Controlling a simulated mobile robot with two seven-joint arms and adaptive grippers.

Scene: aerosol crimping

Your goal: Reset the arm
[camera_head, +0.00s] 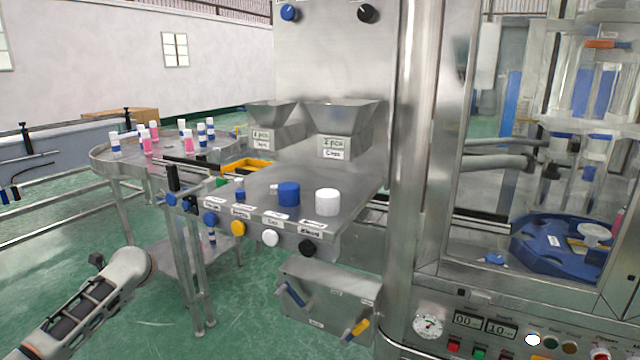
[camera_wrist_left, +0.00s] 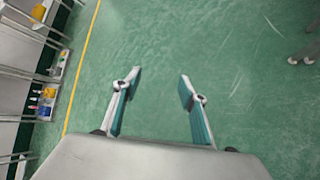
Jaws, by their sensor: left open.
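My left gripper (camera_wrist_left: 160,85) shows in the left wrist view with its two fingers well apart. Nothing is between them, only green floor far below. In the head view, part of my left arm (camera_head: 85,300) shows at the lower left, over the floor and apart from the machine; the left gripper cannot be made out there. My right arm and right gripper are in neither view.
A steel machine shelf (camera_head: 262,190) holds a blue cap (camera_head: 289,194) and a white cap (camera_head: 327,202). Several bottles stand on a round table (camera_head: 105,158) behind. A control panel (camera_head: 470,335) is at the lower right. Floor around my left arm is clear.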

